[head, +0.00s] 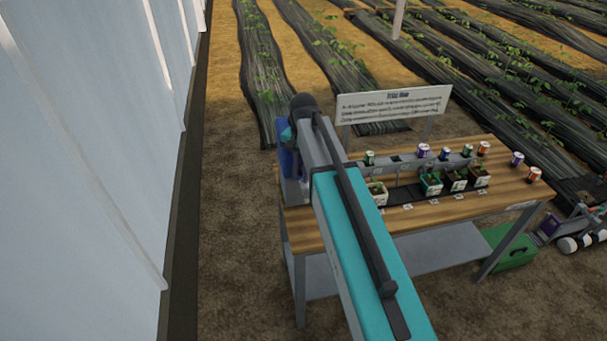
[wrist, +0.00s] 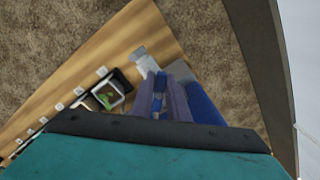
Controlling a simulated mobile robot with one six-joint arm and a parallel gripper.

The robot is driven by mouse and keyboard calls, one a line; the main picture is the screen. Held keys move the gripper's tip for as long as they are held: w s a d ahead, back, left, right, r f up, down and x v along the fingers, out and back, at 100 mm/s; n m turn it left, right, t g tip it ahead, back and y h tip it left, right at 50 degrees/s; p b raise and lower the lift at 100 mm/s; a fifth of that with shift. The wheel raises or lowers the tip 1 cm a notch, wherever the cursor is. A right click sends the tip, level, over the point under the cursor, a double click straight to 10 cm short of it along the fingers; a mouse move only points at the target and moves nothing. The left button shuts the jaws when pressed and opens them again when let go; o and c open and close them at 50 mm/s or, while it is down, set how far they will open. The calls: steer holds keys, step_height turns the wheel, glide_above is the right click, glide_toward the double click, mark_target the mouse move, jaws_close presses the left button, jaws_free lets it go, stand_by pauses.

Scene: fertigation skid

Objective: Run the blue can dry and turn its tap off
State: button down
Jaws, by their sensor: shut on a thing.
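The blue can (head: 285,160) stands at the left end of the wooden table, partly hidden behind my arm. In the wrist view, the can (wrist: 207,105) is just right of my gripper. My gripper (wrist: 160,84) is shut on a small blue piece between its grey fingers, which looks like the can's tap. The fingers and my wrist hide much of the tap, so its turn position cannot be told. A pale, clear container (wrist: 143,60) stands just beyond the fingertips. No flow of liquid can be made out.
Several small plant pots (head: 431,183) and small cans (head: 423,149) stand along the table (head: 430,213). A white sign (head: 393,105) rises behind it. A green box (head: 512,250) sits under the right end. A pale wall (head: 90,150) runs along the left, with bare soil between.

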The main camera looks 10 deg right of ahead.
steer(key=n, duration=0.1)
steer(key=f+n, duration=0.1)
steer(key=n, duration=0.1)
steer(key=d+n, duration=0.1)
steer(key=n, duration=0.1)
steer(key=shift+d+f+p, duration=0.1)
steer(key=shift+f+p, duration=0.2)
steer(key=shift+p, duration=0.1)
steer(key=shift+w+f+n+p, duration=0.1)
steer(key=shift+n+p, duration=0.25)
steer(key=shift+n, duration=2.15)
steer(key=c, duration=1.9)
jaws_free()
steer(key=shift+o, duration=1.4)
steer(key=shift+w+f, duration=0.25)
steer(key=shift+w, duration=0.15)
steer(key=shift+r+p, duration=1.9)
steer(key=shift+r, duration=1.25)
steer(key=shift+r+p, duration=0.3)
steer(key=shift+r, duration=1.85)
